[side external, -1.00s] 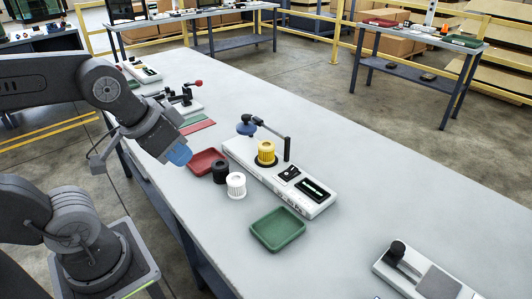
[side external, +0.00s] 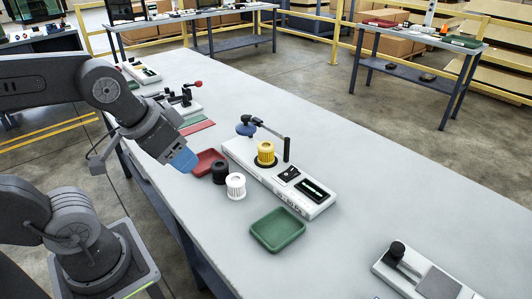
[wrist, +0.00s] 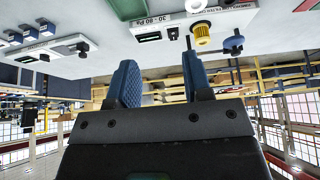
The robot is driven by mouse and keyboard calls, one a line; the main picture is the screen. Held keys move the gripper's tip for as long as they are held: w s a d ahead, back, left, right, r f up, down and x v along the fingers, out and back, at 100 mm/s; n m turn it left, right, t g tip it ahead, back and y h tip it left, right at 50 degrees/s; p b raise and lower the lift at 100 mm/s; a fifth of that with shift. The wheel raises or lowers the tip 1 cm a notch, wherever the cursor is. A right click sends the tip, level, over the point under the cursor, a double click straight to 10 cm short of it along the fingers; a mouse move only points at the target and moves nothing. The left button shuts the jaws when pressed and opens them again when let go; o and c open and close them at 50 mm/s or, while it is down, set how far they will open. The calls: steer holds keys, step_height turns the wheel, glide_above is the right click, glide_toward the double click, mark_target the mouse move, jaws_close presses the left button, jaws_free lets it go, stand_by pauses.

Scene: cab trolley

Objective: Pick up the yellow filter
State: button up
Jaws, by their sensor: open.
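The yellow filter (side external: 266,153) stands upright in a round dark seat on the white fixture (side external: 318,207). In the wrist view the yellow filter (wrist: 201,34) shows at the top, beyond the finger pads and apart from them. My gripper (side external: 184,160) with blue pads is to the left of the fixture in the side view, above the table near the red tray. In the wrist view my gripper (wrist: 158,82) has its two blue pads wide apart, with nothing between them.
A black filter (side external: 220,171) and a white filter (side external: 236,185) stand in front of the fixture. A red tray (side external: 205,161) and a green tray (side external: 278,229) lie nearby. A lever arm with a blue knob (side external: 246,126) rises behind the yellow filter.

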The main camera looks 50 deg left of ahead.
steer(key=o, duration=0.4)
steer(key=shift+c, duration=0.2)
steer(key=n+g+y, duration=0.4)
steer(key=n, duration=0.9)
glide_above(266, 145)
steer(key=s+d, duration=0.2)
steer(key=d, duration=0.2)
step_height(266, 145, down, 7)
steer(key=x, duration=0.7)
steer(key=shift+w+a+f, duration=0.2)
steer(key=shift+w+a, duration=0.05)
steer(key=shift+a, duration=0.1)
steer(key=shift+x, duration=2.95)
